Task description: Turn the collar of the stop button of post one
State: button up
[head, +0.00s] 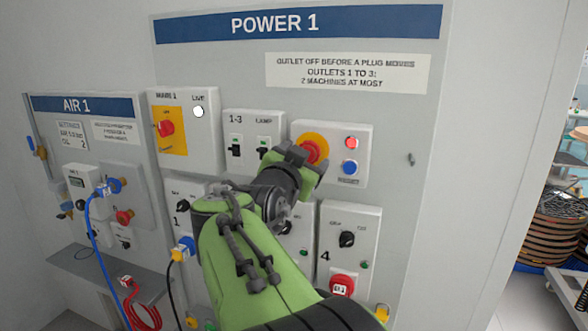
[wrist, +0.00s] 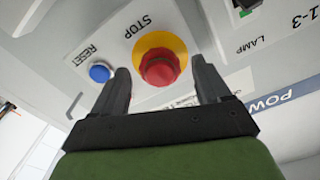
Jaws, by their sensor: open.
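The red stop button (wrist: 160,68) with its yellow collar ring sits on a white box, labelled STOP in the wrist view. In the head view the button (head: 314,150) is partly hidden behind my gripper (head: 296,156). In the wrist view my gripper (wrist: 162,88) is open, with one dark finger on each side of the button. Whether the fingers touch the button or its ring cannot be told.
A blue RESET button (head: 349,167) and a red lamp (head: 351,143) share the box. The 1-3 lamp switch box (head: 254,122) is to the left. Outlet boxes (head: 349,240) are below. A hose and cables hang at the AIR 1 panel (head: 84,105).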

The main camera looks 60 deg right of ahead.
jog(key=s+a+b, duration=0.1)
jog(key=s+a, duration=0.1)
jog(key=a, duration=1.2)
jog(key=shift+s+a, duration=0.2)
